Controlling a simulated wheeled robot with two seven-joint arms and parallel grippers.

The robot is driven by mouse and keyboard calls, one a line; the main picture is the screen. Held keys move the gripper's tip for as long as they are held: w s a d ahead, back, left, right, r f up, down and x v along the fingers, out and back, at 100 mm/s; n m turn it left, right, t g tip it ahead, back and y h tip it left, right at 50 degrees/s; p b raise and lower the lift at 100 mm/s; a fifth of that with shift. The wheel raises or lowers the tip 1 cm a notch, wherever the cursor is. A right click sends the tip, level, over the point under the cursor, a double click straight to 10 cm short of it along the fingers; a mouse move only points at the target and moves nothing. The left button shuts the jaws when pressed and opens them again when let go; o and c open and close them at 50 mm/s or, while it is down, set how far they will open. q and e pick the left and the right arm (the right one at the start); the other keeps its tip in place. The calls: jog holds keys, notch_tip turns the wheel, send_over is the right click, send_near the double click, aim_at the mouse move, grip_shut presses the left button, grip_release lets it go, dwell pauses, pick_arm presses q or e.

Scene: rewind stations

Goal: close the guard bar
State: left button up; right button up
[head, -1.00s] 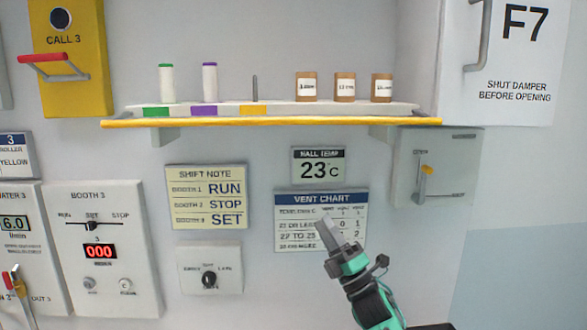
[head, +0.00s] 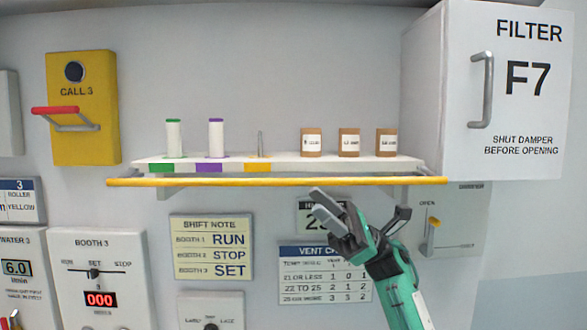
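The guard bar (head: 240,182) is a long yellow rod across the front of the white wall shelf (head: 285,167). It sits low, just below the shelf's front edge, with grey end arms running back to the shelf. The items on the shelf stand clear above it. My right gripper (head: 317,202) is below the bar, right of its middle, in front of the wall signs. Its grey fingers point up and left and look parted, with nothing between them. My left gripper is not in view.
A white filter cabinet (head: 525,95) juts out at right. A yellow call box (head: 83,108) hangs at left.

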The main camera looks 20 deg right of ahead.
aim_at(294, 183)
jog(key=p+x, duration=0.3)
jog(key=x, duration=0.4)
jog(key=shift+a+r, duration=0.2)
jog(key=shift+a, duration=0.05)
grip_shut()
